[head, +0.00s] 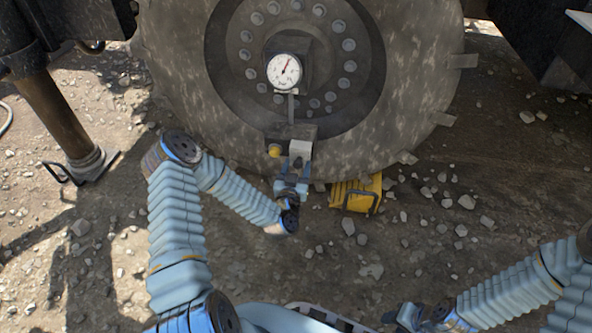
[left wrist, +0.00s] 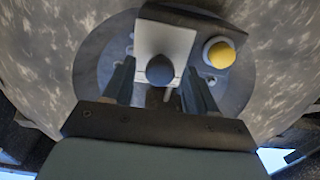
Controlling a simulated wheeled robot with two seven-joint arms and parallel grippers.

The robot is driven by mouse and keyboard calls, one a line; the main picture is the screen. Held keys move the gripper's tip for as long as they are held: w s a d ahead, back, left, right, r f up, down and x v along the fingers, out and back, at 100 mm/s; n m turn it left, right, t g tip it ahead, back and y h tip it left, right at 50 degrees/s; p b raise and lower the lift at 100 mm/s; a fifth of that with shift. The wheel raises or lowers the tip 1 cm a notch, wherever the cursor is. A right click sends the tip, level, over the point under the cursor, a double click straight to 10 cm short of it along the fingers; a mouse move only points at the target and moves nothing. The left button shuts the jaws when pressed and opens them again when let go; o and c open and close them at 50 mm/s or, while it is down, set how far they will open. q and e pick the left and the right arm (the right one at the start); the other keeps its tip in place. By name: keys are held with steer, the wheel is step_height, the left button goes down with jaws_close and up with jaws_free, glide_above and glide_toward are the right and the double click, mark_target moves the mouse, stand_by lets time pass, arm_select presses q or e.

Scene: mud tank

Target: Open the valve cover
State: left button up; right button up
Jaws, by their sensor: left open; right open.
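A valve unit (head: 272,135) is mounted low on the large wheel's hub. It has a pale square plate (head: 300,149) and a yellow knob (head: 274,151), seen also in the left wrist view as the pale plate (left wrist: 180,42) and the yellow knob (left wrist: 220,53). A dark round knob (left wrist: 159,70) sits in front of the plate. I cannot tell which part is the valve cover. My left gripper (head: 294,168) is open just below the plate, its fingers on either side of the dark knob; contact is unclear. My right gripper (head: 398,318) is open and empty at the bottom.
A round pressure gauge (head: 284,71) stands above the valve unit, in front of the big tyre (head: 410,75). A yellow wheel chock (head: 355,195) lies under the tyre. A support leg (head: 68,120) stands at left. The gravel ground holds scattered stones.

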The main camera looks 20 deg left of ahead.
arm_select(q)
steer(key=v, duration=1.4)
steer(key=shift+p, duration=0.3)
steer(key=shift+w+a, duration=0.1)
